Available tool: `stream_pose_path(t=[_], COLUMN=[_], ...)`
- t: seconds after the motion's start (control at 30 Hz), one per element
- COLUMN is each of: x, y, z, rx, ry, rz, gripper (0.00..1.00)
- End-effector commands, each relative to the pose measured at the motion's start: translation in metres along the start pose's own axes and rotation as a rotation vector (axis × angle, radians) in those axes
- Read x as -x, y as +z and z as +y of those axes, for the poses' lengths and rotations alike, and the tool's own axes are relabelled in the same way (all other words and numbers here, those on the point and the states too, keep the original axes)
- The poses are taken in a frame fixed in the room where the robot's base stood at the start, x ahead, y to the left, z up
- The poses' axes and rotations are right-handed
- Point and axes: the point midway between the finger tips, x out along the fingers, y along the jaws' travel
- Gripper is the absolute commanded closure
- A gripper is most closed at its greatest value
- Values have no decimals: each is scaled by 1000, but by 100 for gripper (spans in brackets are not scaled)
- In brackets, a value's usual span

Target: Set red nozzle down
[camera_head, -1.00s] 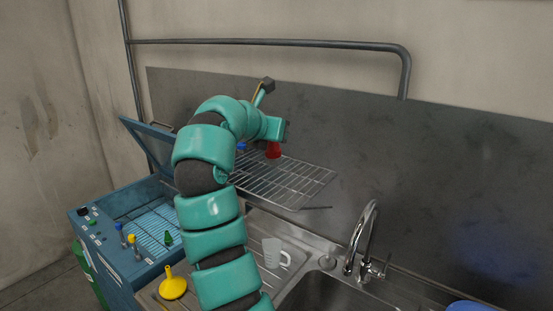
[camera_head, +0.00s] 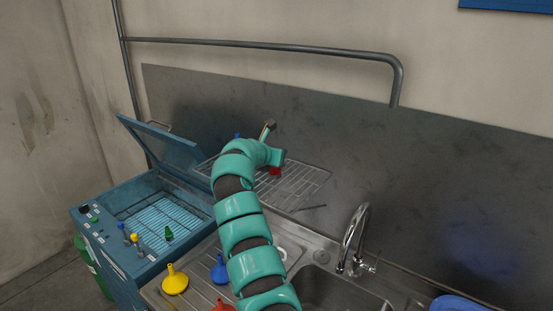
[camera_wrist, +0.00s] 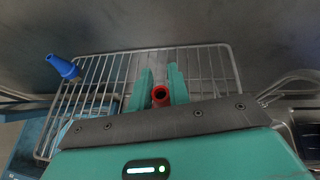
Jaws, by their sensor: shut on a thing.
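The red nozzle (camera_head: 275,171) is under my gripper (camera_head: 278,158), over the wire rack (camera_head: 312,182) on the back wall. In the wrist view, my gripper (camera_wrist: 160,78) is shut on the red nozzle (camera_wrist: 160,97), one teal finger on each side. Its round open end faces the camera, with the rack (camera_wrist: 212,75) behind it. I cannot tell whether the nozzle touches the rack bars. A blue nozzle (camera_wrist: 63,67) is at the rack's left end, apart from my gripper.
A blue cabinet with a raised lid (camera_head: 165,142) stands left of the rack. Below are a yellow funnel (camera_head: 174,281), a blue funnel (camera_head: 219,269), a red funnel (camera_head: 223,306) and a curved tap (camera_head: 357,235). The rack's right part is bare.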

Motion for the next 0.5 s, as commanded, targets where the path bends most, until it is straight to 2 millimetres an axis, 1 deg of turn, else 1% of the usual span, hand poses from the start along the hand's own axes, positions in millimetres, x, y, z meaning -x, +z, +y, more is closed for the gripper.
stream_pose_path(t=[0.1,0.2,0.5], x=[-6,-8,-9], y=[-13,-18,-19], z=[0,0,0], rx=[6,3,1], ry=[-2,-1,0], rz=[1,-1,-2], gripper=[100,100,100])
